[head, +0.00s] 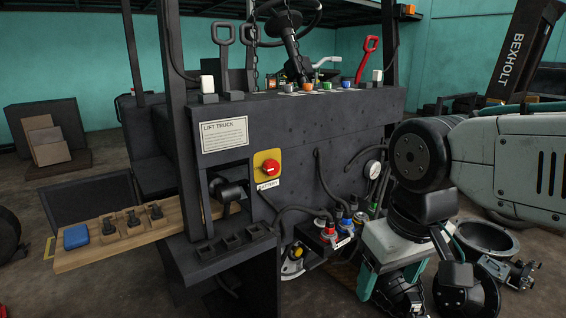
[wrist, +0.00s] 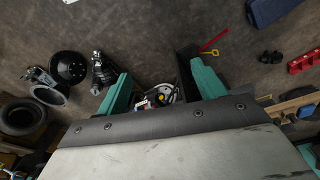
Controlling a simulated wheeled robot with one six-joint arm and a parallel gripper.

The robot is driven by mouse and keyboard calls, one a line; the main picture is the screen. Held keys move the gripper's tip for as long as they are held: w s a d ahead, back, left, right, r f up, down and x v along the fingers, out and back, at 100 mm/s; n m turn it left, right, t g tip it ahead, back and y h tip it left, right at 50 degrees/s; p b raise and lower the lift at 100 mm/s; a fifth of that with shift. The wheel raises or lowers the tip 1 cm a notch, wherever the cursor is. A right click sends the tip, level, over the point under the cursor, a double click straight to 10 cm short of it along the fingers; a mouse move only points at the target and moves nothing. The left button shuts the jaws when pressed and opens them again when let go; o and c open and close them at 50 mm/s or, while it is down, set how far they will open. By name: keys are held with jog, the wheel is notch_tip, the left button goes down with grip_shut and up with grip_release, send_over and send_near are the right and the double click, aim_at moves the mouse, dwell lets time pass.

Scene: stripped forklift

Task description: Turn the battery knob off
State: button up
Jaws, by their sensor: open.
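The battery knob (head: 270,168) is a red round knob on a yellow plate (head: 262,158), on the dark front panel of the lift truck. A white "BATTERY" label (head: 268,184) sits just below it. The picture is too small to tell the knob's exact turn position. My gripper (head: 395,265) hangs low in front of the truck, to the right of and below the knob, well apart from it. In the wrist view, its two teal fingers (wrist: 160,85) are spread apart, with nothing visibly held. I cannot make out the knob in the wrist view.
Colored hose connectors (head: 335,222) and a pressure gauge (head: 372,169) sit between the knob and my arm. A black cable curves below the knob. A wooden board (head: 100,258) with small parts juts out left. Loose parts, including a round ring (head: 487,237), lie on the right floor.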

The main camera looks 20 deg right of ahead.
jog(key=w+d+f+n+t+h, duration=0.15)
jog(key=w+t, duration=0.25)
jog(key=w, duration=0.8)
jog(key=w+d+m+t+y, duration=0.1)
jog(key=w+d+t, duration=0.2)
jog(key=w, duration=0.9)
jog(key=n+t+y, duration=0.5)
jog(key=t+y, duration=0.1)
jog(key=t, duration=0.3)
send_near(274, 169)
jog(key=w, duration=0.2)
jog(key=x, duration=0.7)
jog(key=shift+s+a+r, duration=0.1)
jog(key=shift+s+a, duration=0.05)
jog(key=shift+a, duration=0.15)
jog(key=c, duration=1)
